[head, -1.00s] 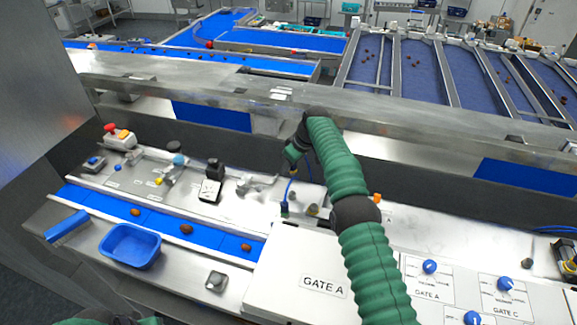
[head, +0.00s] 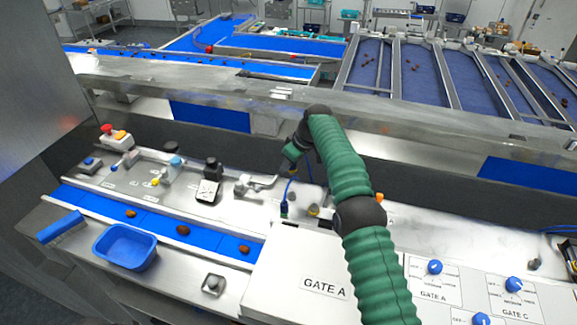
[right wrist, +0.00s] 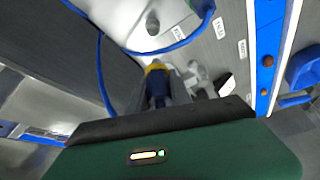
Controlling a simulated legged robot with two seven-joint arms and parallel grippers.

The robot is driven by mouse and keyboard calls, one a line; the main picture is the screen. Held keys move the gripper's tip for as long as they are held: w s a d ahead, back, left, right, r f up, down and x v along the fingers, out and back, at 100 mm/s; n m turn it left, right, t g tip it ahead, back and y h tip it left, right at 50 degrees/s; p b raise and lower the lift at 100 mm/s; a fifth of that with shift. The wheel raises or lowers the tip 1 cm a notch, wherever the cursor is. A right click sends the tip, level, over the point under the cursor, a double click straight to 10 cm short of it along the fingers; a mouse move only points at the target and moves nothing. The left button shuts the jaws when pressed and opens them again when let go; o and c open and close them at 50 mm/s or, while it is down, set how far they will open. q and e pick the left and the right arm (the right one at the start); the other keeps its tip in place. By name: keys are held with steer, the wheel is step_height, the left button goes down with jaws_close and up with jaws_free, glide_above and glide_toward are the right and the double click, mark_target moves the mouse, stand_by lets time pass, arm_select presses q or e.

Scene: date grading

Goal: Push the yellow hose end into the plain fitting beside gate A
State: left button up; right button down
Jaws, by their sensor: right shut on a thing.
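My right gripper (head: 291,168) points down behind the GATE A box (head: 325,287). In the right wrist view, the gripper (right wrist: 154,88) is shut on the yellow hose end (right wrist: 156,69), a dark blue piece with a yellow collar. A blue hose (right wrist: 180,42) loops beyond it. In the head view, a blue connector (head: 284,208) and a small yellowish fitting (head: 313,211) stand on the steel deck below the gripper. A grey round fitting (right wrist: 153,24) shows ahead of the held end, apart from it. I cannot tell which fitting is the plain one. My left gripper is out of view.
A blue belt (head: 160,222) with several dates runs along the left, with a blue tray (head: 125,248) in front. A steel rail (head: 400,140) crosses behind my arm.

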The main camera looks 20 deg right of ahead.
steer(key=shift+s+f+b, duration=0.1)
steer(key=shift+f+b, duration=2.5)
steer(key=shift+f, duration=0.4)
steer(key=shift+f+b, duration=0.6)
steer(key=shift+f, duration=0.5)
steer(key=shift+f+p, duration=0.1)
steer(key=shift+p, duration=0.45)
steer(key=shift+f+b, duration=0.65)
steer(key=shift+f, duration=0.65)
steer(key=c, duration=2)
jaws_free()
